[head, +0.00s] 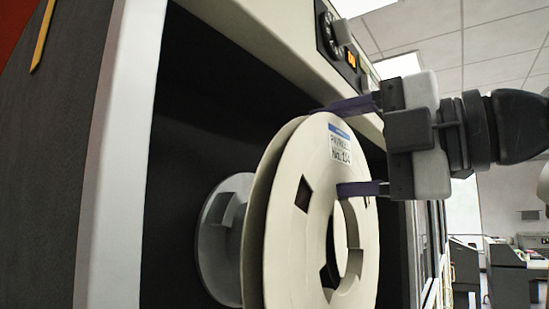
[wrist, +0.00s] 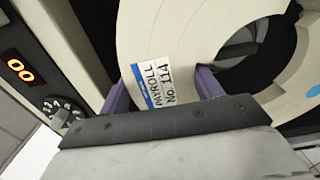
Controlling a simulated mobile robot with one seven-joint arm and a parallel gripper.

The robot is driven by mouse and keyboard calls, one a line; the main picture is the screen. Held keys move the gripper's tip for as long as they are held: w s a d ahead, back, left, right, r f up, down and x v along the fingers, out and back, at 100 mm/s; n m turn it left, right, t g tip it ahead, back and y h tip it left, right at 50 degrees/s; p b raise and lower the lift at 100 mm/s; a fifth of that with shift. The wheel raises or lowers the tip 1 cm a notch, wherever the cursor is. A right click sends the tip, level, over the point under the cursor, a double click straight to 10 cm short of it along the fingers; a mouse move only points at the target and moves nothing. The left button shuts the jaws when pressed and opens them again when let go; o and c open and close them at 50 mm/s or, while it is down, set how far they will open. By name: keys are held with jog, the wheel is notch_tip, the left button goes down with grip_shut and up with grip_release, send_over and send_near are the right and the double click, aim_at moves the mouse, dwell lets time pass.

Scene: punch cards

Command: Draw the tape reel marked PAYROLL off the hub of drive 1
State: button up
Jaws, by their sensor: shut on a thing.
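The cream tape reel (head: 290,235) stands upright in front of the dark drive bay. Its label (wrist: 160,86) reads PAYROLL No. 114 in the wrist view. My gripper (head: 352,147) comes from the right and is shut on the reel, one purple finger at the outer rim and the other at the centre opening, with the label between them. A grey round hub (head: 212,245) shows left of and behind the reel, partly covered by it. The reel looks set out from the hub; whether they touch anywhere is hidden.
The drive's pale frame (head: 115,160) edges the bay at left, and its overhanging top panel (head: 255,45) runs close above the reel. A dial and an orange display (wrist: 20,70) sit on the panel. Open room lies at right.

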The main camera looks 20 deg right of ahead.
jog(key=shift+r, duration=0.1)
jog(key=p+v, duration=0.3)
jog(key=v, duration=0.8)
jog(key=shift+p, duration=0.4)
dwell(0.4)
